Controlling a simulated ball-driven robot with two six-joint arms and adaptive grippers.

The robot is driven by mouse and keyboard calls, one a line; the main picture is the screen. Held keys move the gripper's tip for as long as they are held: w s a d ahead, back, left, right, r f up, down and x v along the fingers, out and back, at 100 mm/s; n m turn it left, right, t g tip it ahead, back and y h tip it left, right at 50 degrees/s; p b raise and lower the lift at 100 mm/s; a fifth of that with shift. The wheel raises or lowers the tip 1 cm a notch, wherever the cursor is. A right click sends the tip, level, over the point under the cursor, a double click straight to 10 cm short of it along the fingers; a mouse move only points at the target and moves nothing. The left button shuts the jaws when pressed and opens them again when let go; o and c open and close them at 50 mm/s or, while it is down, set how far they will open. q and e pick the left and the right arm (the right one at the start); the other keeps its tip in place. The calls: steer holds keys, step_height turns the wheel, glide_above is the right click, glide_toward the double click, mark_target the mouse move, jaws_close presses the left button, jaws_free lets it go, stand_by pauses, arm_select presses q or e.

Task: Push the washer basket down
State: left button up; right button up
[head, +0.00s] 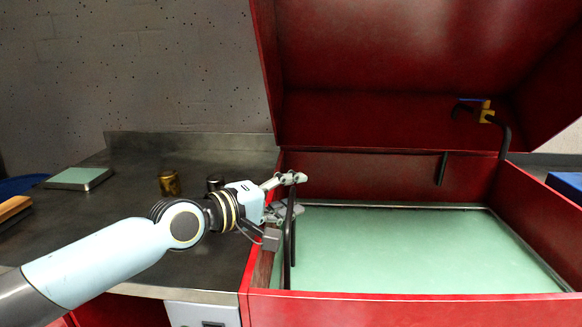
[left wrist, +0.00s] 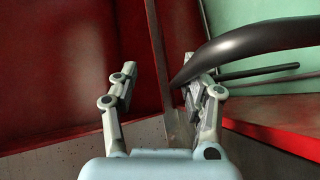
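The red parts washer (head: 395,297) stands on the right with its lid raised. Inside it is a pale green surface (head: 410,250) with a thin metal rim (head: 400,207), which seems to belong to the basket; I cannot tell how deep it sits. A dark upright handle bar (head: 288,250) rises at the tub's left edge. My left gripper (head: 296,194) is at the top of this bar, fingers apart. In the left wrist view, the gripper (left wrist: 160,80) is open, and the dark curved bar (left wrist: 255,40) passes by its right finger. Contact is unclear. My right gripper is out of view.
A dark metal counter (head: 120,235) lies left of the washer, with a brass cylinder (head: 169,182), a dark cylinder (head: 214,183) and a green-topped plate (head: 79,177). A hose with a yellow fitting (head: 486,113) hangs at the washer's back right. The raised lid (head: 400,90) overhangs the tub.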

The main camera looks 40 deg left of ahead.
arm_select(q)
step_height(320, 180, up, 6)
steer(key=shift+r, duration=0.1)
stand_by(0.4)
steer(key=p+v, duration=1.2)
steer(key=shift+s, duration=0.2)
stand_by(0.6)
stand_by(0.6)
